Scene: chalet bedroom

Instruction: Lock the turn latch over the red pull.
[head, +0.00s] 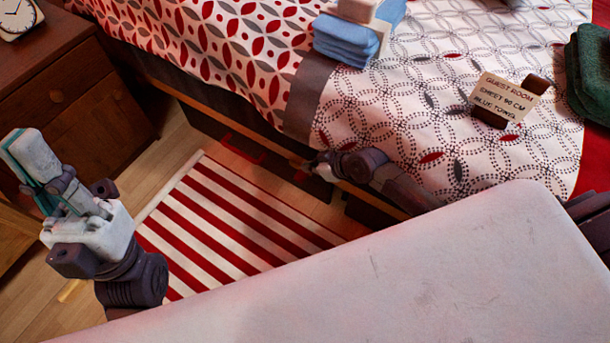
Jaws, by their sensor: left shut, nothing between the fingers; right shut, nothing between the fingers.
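The red pull (243,149) is a thin red bar handle on the front of a dark drawer (215,130) under the bed. A small light-brown piece (297,162), perhaps the turn latch, shows at the bed's lower edge to the right of the pull. Its turn is too small to tell. My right gripper (316,163) is shut and empty beside that piece, reaching in from the right along the bed's side. I cannot tell whether they touch. My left gripper (28,160) is shut and empty, raised at the left, well away from the drawer.
A red-and-white striped rug (235,225) lies on the wooden floor before the bed. A brown nightstand (65,85) with a clock (16,18) stands at the left.

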